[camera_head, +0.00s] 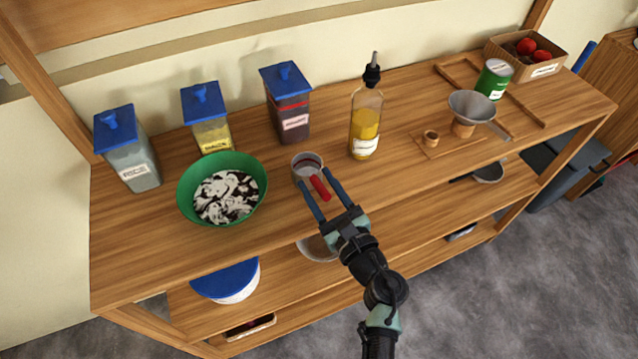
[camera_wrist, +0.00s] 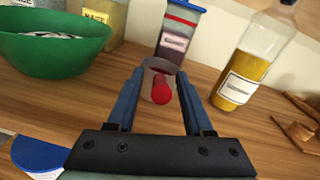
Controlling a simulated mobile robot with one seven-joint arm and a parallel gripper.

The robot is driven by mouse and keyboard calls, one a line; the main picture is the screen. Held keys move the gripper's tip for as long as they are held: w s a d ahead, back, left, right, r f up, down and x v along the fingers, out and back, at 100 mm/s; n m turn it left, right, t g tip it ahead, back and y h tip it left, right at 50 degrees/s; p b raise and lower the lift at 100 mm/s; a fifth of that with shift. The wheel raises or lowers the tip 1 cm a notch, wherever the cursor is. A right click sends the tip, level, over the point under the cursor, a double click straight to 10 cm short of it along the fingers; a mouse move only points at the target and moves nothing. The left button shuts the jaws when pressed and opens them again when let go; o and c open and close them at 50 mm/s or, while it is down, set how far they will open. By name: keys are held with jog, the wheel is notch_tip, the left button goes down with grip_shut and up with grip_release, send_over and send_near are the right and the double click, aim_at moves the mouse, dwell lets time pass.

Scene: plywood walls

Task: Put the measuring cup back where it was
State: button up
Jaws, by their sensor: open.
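The measuring cup (camera_head: 306,164) is a small metal cup with a red handle (camera_head: 320,188). It is on the wooden shelf top, to the right of the green bowl, with its handle towards me. In the wrist view the cup (camera_wrist: 163,66) shows beyond the fingertips, with its red handle (camera_wrist: 161,89) between the fingers. My gripper (camera_head: 317,182) is open, one blue finger on each side of the handle. In the wrist view my gripper (camera_wrist: 163,80) shows a gap on both sides of the handle. The cup's underside is hidden.
A green bowl (camera_head: 181,196) with dark and white contents stands left. Blue-lidded containers of rice (camera_head: 138,170), yellow (camera_head: 212,134) and dark red contents (camera_head: 291,120) line the back. An oil bottle (camera_head: 366,120) stands right. A funnel (camera_head: 471,107) stands farther right. The front shelf top is clear.

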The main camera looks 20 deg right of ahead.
jog(key=shift+r, duration=0.15)
jog(key=s+d, duration=0.1)
jog(key=s, duration=1.1)
jog(key=shift+b, duration=0.45)
jog(key=w+r+m+t+h, duration=0.35)
jog(key=r+m, duration=0.55)
jog(key=r, duration=0.8)
jog(key=w+r+m+t+h, duration=0.4)
jog(key=r+m, duration=0.5)
jog(key=r, duration=0.8)
jog(key=s+a+r+m+t+y+p, duration=0.1)
jog(key=s+a+r+m+y, duration=0.2)
jog(key=a+r+m, duration=0.5)
jog(key=s+a+r+m+t+y+p, duration=0.1)
jog(key=s+a+r+m+y+p, duration=0.1)
jog(key=a+r+m, duration=0.6)
jog(key=shift+s+a+r+m+y, duration=0.15)
jog(key=shift+s+r+m+y, duration=0.65)
jog(key=shift+r+m, duration=2.6)
